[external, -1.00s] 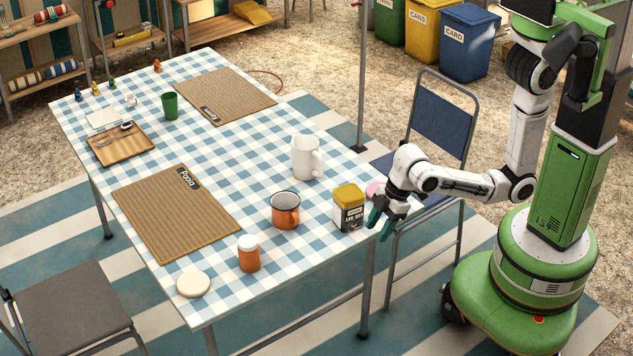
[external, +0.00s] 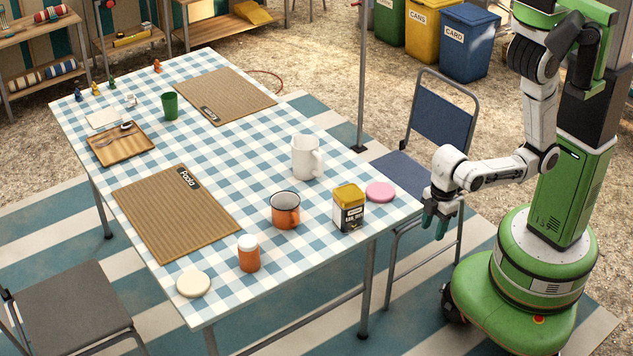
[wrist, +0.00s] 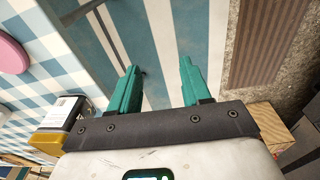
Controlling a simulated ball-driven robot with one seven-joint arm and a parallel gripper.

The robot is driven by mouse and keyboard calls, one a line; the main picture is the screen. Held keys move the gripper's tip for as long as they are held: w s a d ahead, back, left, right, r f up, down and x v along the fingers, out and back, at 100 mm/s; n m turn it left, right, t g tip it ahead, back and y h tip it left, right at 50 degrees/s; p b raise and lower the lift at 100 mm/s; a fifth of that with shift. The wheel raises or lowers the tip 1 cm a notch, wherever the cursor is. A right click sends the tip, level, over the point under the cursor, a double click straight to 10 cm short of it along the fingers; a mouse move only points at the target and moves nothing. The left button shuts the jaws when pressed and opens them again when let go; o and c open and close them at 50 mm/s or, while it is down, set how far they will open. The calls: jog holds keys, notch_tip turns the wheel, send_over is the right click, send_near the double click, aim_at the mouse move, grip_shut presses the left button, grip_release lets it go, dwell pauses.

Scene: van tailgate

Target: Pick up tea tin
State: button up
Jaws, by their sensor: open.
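The tea tin (external: 348,207) is a square tin with a yellow lid and a dark label, upright near the table's right front corner. It also shows at the left of the wrist view (wrist: 62,118), partly cut off by my gripper's body. My gripper (external: 438,220) is off the table's right edge, to the right of the tin, fingers pointing down. In the wrist view its two teal fingers (wrist: 156,88) are apart, with only the striped floor between them.
A pink disc (external: 380,192) lies just right of the tin at the table edge. An orange mug (external: 285,211), a white mug (external: 306,158) and an orange jar (external: 248,254) stand nearby. A blue chair (external: 440,115) stands behind my gripper.

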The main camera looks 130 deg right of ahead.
jog(key=shift+o, duration=0.3)
jog(key=o, duration=0.9)
